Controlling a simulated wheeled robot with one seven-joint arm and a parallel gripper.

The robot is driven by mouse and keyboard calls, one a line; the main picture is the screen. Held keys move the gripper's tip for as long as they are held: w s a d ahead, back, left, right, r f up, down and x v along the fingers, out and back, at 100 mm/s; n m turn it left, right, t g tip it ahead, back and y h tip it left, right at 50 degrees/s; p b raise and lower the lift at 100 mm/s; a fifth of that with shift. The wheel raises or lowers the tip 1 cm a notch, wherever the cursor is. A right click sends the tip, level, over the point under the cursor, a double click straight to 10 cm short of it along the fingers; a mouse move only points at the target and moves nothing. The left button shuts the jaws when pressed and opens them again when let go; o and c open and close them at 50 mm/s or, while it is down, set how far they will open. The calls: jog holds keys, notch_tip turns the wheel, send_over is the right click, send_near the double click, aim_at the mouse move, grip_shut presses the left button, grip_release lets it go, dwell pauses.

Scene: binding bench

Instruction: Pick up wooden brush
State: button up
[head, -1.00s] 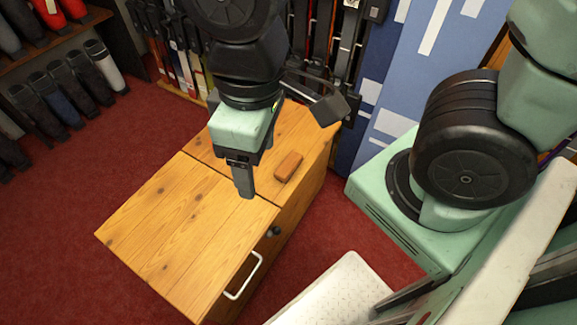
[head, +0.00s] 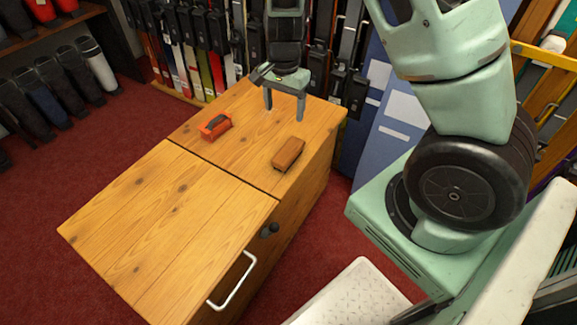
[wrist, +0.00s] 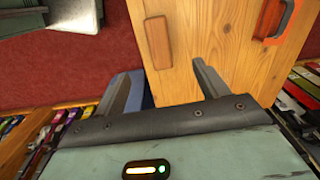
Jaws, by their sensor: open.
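The wooden brush (head: 288,154), a small brown block, lies on the wooden bench top (head: 160,225), near its right edge. In the wrist view the brush (wrist: 158,42) shows upper centre, beyond the fingertips. My gripper (head: 285,112) is over the far end of the bench, behind the brush in the head view. Its two fingers are spread and point down, with nothing between them. In the wrist view the open gripper (wrist: 163,78) is apart from the brush. The brush's underside is hidden.
An orange-red tool (head: 215,126) with a dark middle lies on the bench left of the brush; it also shows in the wrist view (wrist: 285,20). A rack of upright skis or bindings (head: 215,40) stands close behind the bench. The bench's near half is clear.

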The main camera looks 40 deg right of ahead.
jog(key=b, duration=0.4)
send_over(288, 150)
jog(key=shift+m, duration=0.3)
notch_tip(288, 150, down, 12)
jog(key=shift+r, duration=0.1)
jog(key=shift+d+f+b, duration=0.1)
jog(key=shift+f+b, duration=0.95)
jog(key=shift+f, duration=2.2)
jog(key=c, duration=1.2)
jog(key=shift+r, duration=0.15)
notch_tip(288, 150, up, 10)
jog(key=p, duration=0.3)
jog(key=shift+p, duration=0.3)
